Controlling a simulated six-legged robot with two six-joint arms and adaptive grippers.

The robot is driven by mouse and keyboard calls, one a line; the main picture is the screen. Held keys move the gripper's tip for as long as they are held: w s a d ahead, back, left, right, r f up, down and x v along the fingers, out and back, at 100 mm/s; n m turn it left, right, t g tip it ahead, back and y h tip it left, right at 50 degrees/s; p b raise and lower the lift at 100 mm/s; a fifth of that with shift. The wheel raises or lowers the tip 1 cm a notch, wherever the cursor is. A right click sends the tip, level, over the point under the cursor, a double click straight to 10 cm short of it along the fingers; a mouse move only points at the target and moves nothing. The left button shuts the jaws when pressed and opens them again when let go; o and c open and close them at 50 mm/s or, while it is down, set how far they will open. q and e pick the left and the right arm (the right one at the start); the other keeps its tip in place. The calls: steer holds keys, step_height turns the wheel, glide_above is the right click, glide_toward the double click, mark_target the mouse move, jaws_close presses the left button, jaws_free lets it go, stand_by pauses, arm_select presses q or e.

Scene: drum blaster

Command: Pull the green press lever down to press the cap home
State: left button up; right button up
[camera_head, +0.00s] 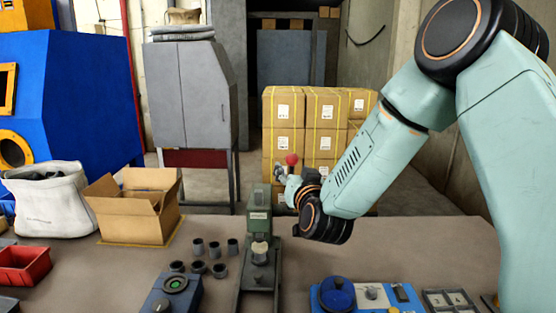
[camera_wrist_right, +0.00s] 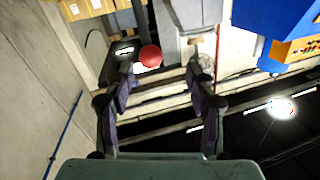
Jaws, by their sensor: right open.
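The green press (camera_head: 258,220) stands upright on the table in the head view, with a pale round piece (camera_head: 260,249) at its lower middle, likely the cap. The red knob (camera_head: 291,159) shows above and right of the press, beside my right gripper (camera_head: 282,174). In the wrist view the same red ball (camera_wrist_right: 150,57) lies between the two spread fingers, nearer the left finger and around their tips. The right gripper (camera_wrist_right: 161,78) is open. I cannot tell whether it touches the knob. The lever's rod is mostly hidden by my arm. My left gripper is not in view.
Several grey cups (camera_head: 215,248) stand left of the press. An open carton (camera_head: 136,215) and a red tray (camera_head: 24,266) are at left.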

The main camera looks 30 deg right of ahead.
mark_target(294, 162)
steer(key=shift+d+r, duration=0.25)
steer(key=w+d, duration=0.2)
steer(key=shift+d+f, duration=0.1)
steer(key=shift+d, duration=0.25)
steer(key=w, duration=0.4)
steer(key=shift+w+p, duration=0.25)
steer(key=shift+p, duration=0.05)
steer(key=shift+d, duration=0.65)
steer(key=shift+w+a, duration=0.35)
steer(key=shift+a, duration=0.15)
steer(key=shift+c, duration=1.2)
steer(key=shift+s+d, duration=0.2)
steer(key=shift+d, duration=0.15)
steer(key=c, duration=0.5)
jaws_close()
steer(key=shift+a, duration=0.1)
